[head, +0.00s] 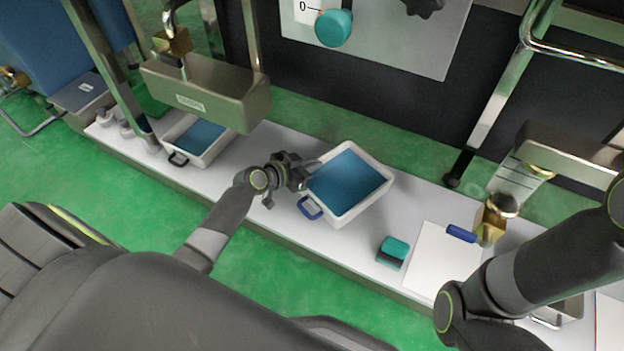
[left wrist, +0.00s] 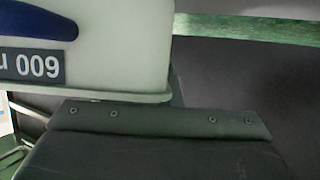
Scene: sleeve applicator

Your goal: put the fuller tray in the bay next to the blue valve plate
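A white tray with a blue handle (head: 376,206) and blue contents sits askew at the middle of the white bench. Another white tray (head: 214,153) with a black handle and blue contents stands further left, partly hidden by a hanging metal block. I cannot tell which is fuller. My left gripper (head: 306,174) is at the left rim of the blue-handled tray; its hold is unclear. The left wrist view shows that tray's labelled wall (left wrist: 120,40) beside a dark finger. A grey plate (head: 400,45) at the back carries a teal valve knob (head: 335,28). My right gripper is out of view.
A teal block-like object (head: 393,252) and a white sheet with a blue clip (head: 440,262) lie on the bench at right. The metal block (head: 205,92) hangs over the left tray. Brass fittings (head: 495,217) and posts stand along the back.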

